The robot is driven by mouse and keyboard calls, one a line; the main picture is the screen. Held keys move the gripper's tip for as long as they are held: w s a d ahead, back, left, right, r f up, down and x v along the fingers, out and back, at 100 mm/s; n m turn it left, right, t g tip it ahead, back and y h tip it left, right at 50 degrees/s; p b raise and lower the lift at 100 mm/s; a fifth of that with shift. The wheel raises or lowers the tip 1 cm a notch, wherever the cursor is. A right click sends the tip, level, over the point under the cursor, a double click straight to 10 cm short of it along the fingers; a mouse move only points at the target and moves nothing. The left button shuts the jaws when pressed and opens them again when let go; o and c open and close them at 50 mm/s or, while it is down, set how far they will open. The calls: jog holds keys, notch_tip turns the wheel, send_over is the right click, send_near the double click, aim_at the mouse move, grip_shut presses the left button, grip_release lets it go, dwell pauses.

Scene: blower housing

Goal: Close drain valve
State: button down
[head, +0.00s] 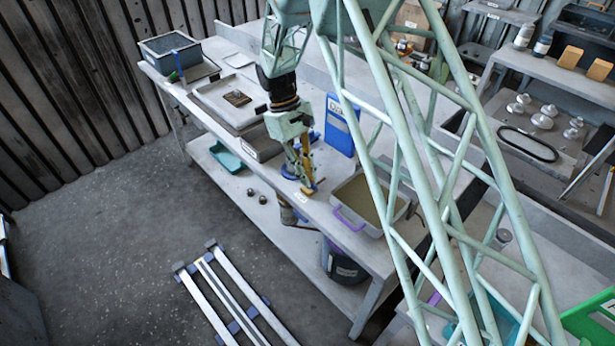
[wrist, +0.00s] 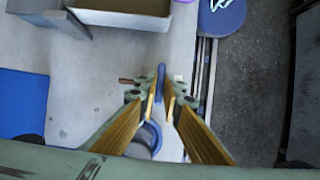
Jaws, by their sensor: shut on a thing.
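The drain valve's blue lever (wrist: 161,76) shows in the wrist view as a narrow upright strip between my fingertips. My gripper (wrist: 161,98) has yellow finger pads closed on this lever. A blue ring-shaped part (wrist: 152,138) lies below the fingertips, partly hidden by the left finger. Small metal and brown fittings stick out on both sides of the fingertips. In the head view my gripper (head: 308,188) points down at the front edge of the workbench, beside a blue part (head: 288,172). The valve body is mostly hidden there.
A grey tub (head: 348,209) with a purple handle stands to the right on the bench (head: 319,213). A blue panel with a label (head: 340,126) stands behind my gripper. A dark bucket (head: 343,266) is on the lower shelf. The floor in front is partly clear.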

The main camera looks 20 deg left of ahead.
dwell(0.3)
jog(key=c, duration=2.8)
grip_release()
jog(key=shift+v, duration=5.95)
jog(key=shift+d, duration=0.1)
